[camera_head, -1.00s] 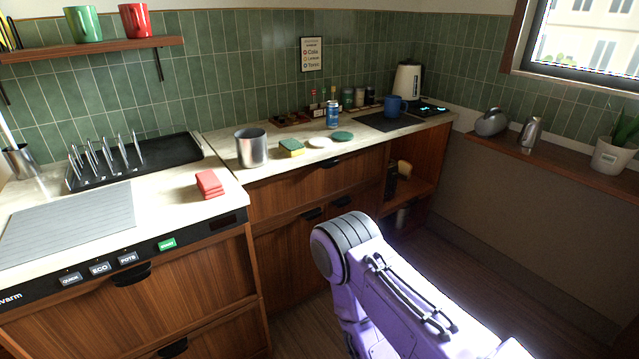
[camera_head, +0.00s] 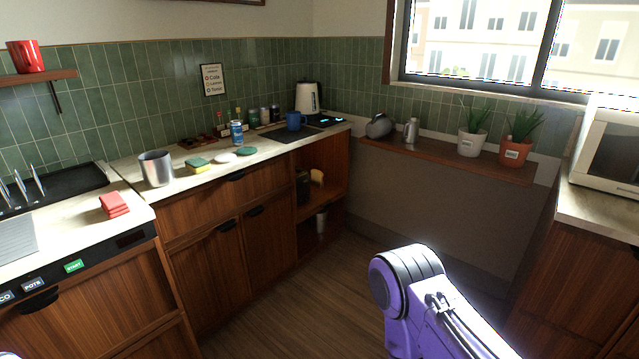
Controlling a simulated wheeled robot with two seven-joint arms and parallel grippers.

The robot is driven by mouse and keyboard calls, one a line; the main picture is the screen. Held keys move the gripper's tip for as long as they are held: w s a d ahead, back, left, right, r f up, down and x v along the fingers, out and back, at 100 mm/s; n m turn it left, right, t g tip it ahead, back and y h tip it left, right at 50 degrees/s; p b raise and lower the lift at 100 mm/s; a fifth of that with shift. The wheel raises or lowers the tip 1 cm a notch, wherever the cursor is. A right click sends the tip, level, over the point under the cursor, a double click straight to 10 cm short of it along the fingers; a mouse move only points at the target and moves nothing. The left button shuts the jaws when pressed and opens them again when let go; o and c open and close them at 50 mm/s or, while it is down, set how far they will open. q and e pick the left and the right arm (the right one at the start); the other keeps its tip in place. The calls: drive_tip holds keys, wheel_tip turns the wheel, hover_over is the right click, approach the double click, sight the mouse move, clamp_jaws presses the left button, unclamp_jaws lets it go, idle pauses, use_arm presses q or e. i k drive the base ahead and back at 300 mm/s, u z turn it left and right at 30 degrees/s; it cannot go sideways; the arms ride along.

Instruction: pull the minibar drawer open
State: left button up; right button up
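No drawer in view is marked as the minibar, so I cannot tell which one it is. A wooden drawer front (camera_head: 228,199) with a dark handle (camera_head: 236,177) is closed under the middle counter, above two shut cabinet doors. A wooden cabinet (camera_head: 575,285) on the right is partly cut off by the frame edge. My purple arm shows at the lower right, over the floor and apart from the furniture. Neither of my grippers is in view.
Several items stand on the middle counter, including a metal canister (camera_head: 156,169) and a blue can (camera_head: 236,133). A ledge (camera_head: 440,155) with potted plants runs below the window. A microwave (camera_head: 608,150) stands at right. Open wood floor (camera_head: 300,315) lies between the cabinets.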

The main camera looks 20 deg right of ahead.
sight(182, 216)
drive_tip(key=z, duration=0.9)
drive_tip(key=i, duration=0.35)
drive_tip(key=z, duration=0.6)
drive_tip(key=i, duration=1.65)
drive_tip(key=u, duration=0.55)
